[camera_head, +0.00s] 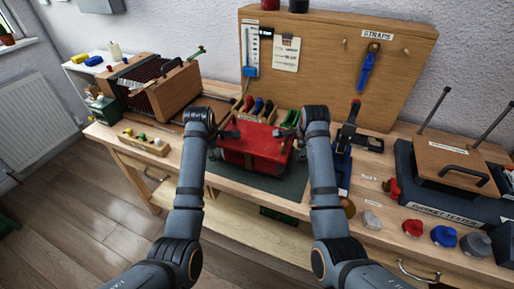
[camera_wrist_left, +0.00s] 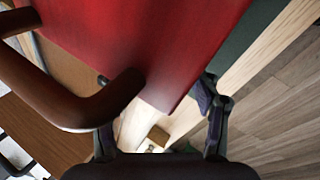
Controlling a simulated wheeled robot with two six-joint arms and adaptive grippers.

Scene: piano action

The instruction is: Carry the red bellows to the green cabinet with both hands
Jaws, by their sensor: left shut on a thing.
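The red bellows (camera_head: 252,140) lies on a dark green mat (camera_head: 290,187) at the front middle of the workbench. My left gripper (camera_head: 222,140) is at its left side, shut on it. In the left wrist view the red board (camera_wrist_left: 165,45) and a dark curved handle (camera_wrist_left: 75,100) are close, with the left gripper's fingers (camera_wrist_left: 160,125) around that end. My right gripper (camera_head: 292,137) is at the bellows' right side; its fingers are too small and hidden to read. A small dark green box (camera_head: 104,110) stands at the bench's left end; whether it is the green cabinet is unclear.
A wooden box with dark red pleats (camera_head: 172,92) stands at the back left. Behind the bellows are a rack of coloured tools (camera_head: 258,107) and an upright board (camera_head: 330,75). A gasket tester (camera_head: 455,170) and coloured knobs (camera_head: 443,236) stand right.

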